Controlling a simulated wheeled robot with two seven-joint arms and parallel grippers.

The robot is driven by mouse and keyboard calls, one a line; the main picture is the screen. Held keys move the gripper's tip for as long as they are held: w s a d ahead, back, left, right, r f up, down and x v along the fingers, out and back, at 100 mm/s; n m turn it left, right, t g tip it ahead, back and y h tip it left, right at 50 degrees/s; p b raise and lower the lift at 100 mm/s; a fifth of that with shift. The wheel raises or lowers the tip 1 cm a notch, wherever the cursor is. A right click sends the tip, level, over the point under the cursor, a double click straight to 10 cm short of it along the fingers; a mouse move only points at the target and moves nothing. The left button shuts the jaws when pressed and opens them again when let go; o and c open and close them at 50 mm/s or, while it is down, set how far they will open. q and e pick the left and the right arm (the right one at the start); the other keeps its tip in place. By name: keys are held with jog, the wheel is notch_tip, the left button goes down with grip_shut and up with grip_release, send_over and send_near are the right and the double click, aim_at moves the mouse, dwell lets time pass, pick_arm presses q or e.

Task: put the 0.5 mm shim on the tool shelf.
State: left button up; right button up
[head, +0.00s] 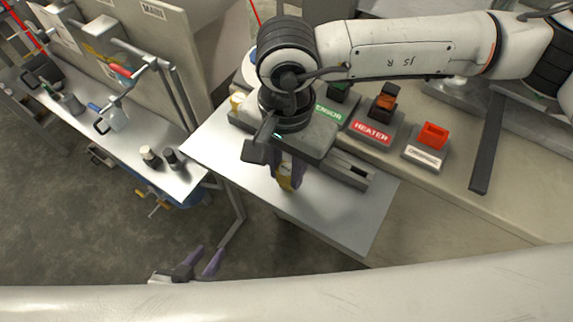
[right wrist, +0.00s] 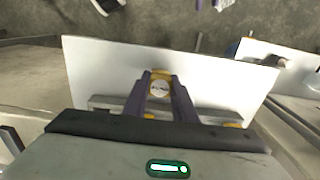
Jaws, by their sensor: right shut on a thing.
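My right gripper (head: 285,184) reaches over a light grey table (head: 335,222) from the right. Its purple fingers are shut on a small yellow piece with a round white label (right wrist: 160,88), likely the shim. The label's print is too small to read. The piece also shows as a yellow patch below the gripper in the head view. Whether it touches the table is unclear. My left gripper (head: 210,250) is low at the left, above the floor, its purple fingers apart and empty. No surface is clearly marked as the tool shelf.
A long grey slotted block (head: 350,170) lies beside my right gripper. Behind it stand holders marked HEATER (head: 372,133) and SENSOR, and one with an orange box (head: 433,134).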

aim_at(286, 170)
jog(key=shift+f, duration=0.2)
jog(key=o, duration=1.1)
jog(key=shift+r, duration=0.1)
jog(key=shift+r, duration=0.3)
notch_tip(286, 170, up, 12)
jog(key=shift+f+b, duration=0.15)
jog(key=shift+b, duration=0.3)
